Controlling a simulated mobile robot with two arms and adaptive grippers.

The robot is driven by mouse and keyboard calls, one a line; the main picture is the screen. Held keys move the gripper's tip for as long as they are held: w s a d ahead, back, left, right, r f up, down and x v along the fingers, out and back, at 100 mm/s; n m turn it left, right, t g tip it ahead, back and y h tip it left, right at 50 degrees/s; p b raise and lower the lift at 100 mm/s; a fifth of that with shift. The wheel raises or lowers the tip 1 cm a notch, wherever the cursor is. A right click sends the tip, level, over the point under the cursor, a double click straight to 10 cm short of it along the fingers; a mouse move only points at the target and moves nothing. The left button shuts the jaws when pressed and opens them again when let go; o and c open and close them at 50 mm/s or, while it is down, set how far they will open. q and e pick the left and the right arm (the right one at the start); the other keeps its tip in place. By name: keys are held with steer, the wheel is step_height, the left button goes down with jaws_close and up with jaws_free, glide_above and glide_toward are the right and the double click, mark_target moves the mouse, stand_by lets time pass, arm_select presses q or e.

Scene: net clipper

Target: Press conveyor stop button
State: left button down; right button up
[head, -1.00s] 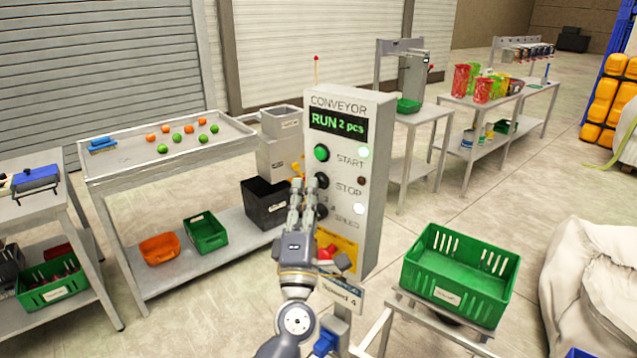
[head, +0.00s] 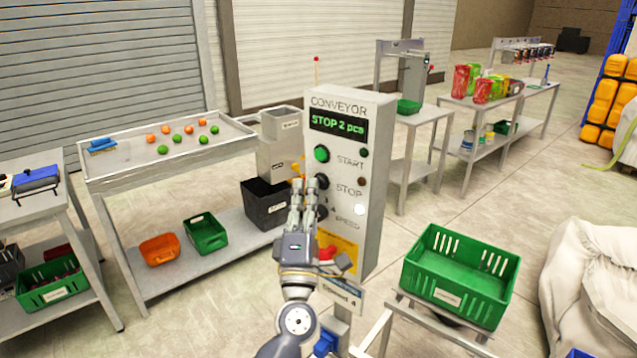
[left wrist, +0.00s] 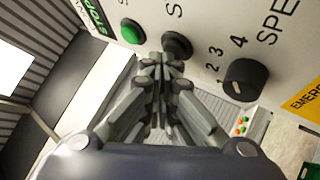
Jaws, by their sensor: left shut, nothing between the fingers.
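The conveyor control panel (head: 377,130) is an upright grey box in the middle of the head view. Its display (head: 338,125) reads "STOP 2 pcs". The green START button (head: 321,154) is at its upper left, with an unlit lamp to its right. The black stop button (left wrist: 177,44) shows in the left wrist view, just beyond my fingertips. My left gripper (head: 311,184) is shut and empty, its fingertips at the stop button; whether they touch cannot be told. The speed knob (left wrist: 244,80) is beside the fingers. My right gripper is not in view.
A tray table (head: 110,184) with orange and green balls stands left of the panel. A green crate (head: 455,294) sits on a stand at the front right. The red emergency button (head: 327,254) is low on the panel, close to my left gripper.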

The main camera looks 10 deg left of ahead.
arm_select(q)
steer(key=shift+s+a, duration=0.25)
steer(key=shift+s, duration=0.4)
steer(key=shift+s+a+p, duration=0.25)
steer(key=shift+s+a, duration=0.1)
steer(key=shift+s, duration=0.4)
steer(key=shift+s+a+p, duration=0.3)
steer(key=shift+s+a, duration=0.1)
steer(key=shift+s, duration=0.35)
steer(key=shift+s+a+p, duration=0.25)
steer(key=shift+s+a, duration=0.1)
steer(key=shift+s, duration=0.4)
